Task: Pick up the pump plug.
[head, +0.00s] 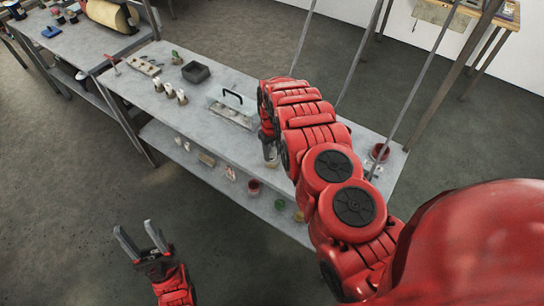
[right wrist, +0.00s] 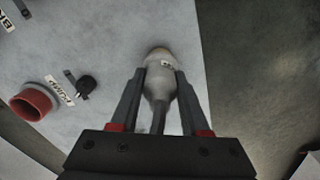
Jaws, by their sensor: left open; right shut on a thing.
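In the right wrist view, a small black plug (right wrist: 86,86) with prongs lies on the grey surface. Beside it is a white tag (right wrist: 60,92) whose lettering seems to read PUMP. My right gripper (right wrist: 162,72) is shut on a pale, bulb-shaped thing (right wrist: 158,82) with a narrow neck and a small label. The plug is apart from the fingers, to their left. In the head view the right gripper (head: 268,140) is partly hidden by its red arm. My left gripper (head: 136,232) is open and empty, low in front of the bench.
A red-lined cup (right wrist: 34,102) stands near the plug, and another tag (right wrist: 7,20) shows at the corner. The long grey bench (head: 214,110) carries a dark tray (head: 196,72), small white bottles (head: 170,90) and a black-handled item (head: 232,98). Its lower shelf (head: 180,160) holds several small things.

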